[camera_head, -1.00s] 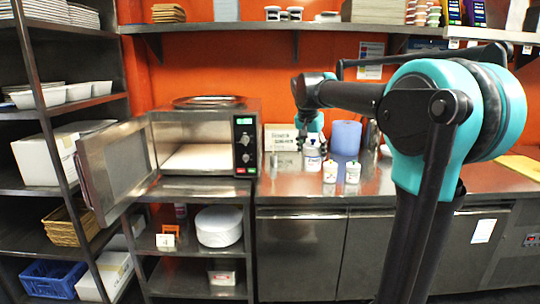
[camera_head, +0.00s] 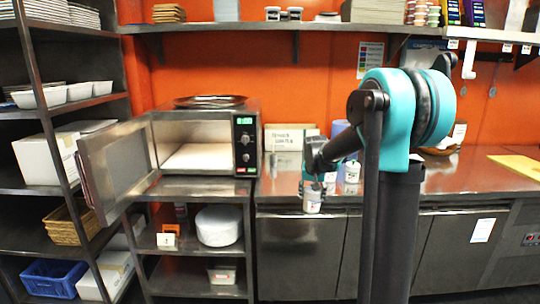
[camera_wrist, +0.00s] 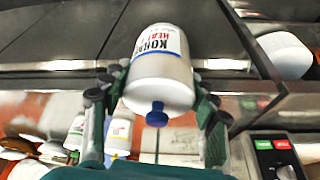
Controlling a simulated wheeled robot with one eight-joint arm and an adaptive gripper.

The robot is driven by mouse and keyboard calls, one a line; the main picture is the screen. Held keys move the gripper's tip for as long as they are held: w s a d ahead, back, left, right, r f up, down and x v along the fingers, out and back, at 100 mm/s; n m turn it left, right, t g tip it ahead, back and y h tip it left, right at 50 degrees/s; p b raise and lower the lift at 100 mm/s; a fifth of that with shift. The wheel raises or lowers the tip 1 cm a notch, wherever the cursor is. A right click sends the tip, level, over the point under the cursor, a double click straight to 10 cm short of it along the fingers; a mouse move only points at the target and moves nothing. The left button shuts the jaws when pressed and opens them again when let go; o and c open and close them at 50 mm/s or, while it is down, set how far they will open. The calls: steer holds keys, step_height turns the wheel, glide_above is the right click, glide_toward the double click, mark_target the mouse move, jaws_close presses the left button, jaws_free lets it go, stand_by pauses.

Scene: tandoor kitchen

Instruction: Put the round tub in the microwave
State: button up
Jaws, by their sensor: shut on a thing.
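In the head view the tub (camera_head: 312,203) hangs below my gripper (camera_head: 313,184), in front of the counter's front edge and to the right of the microwave. The microwave (camera_head: 205,111) stands with its door (camera_head: 118,167) swung open to the left. Its inside is lit and looks empty. Its control panel (camera_wrist: 275,148) shows at lower right in the wrist view.
Other white tubs (camera_head: 352,171) stand on the steel counter (camera_head: 280,185), partly behind my arm. A white box (camera_head: 290,137) is beside the microwave. A dark tray (camera_head: 210,101) lies on top of it. Shelves (camera_head: 190,187) below hold a white round container (camera_head: 219,226).

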steer(key=s+f+n, duration=0.1)
steer(key=s+f, duration=0.2)
steer(key=f, duration=0.4)
steer(key=s+d+f+n, duration=0.1)
steer(key=s+f, duration=0.2)
steer(key=f, duration=0.4)
steer(key=s+d+f+n+y, duration=0.1)
steer(key=s+f, duration=0.1)
steer(key=f, duration=0.5)
steer(key=shift+s, duration=0.4)
steer(key=shift+f, duration=0.1)
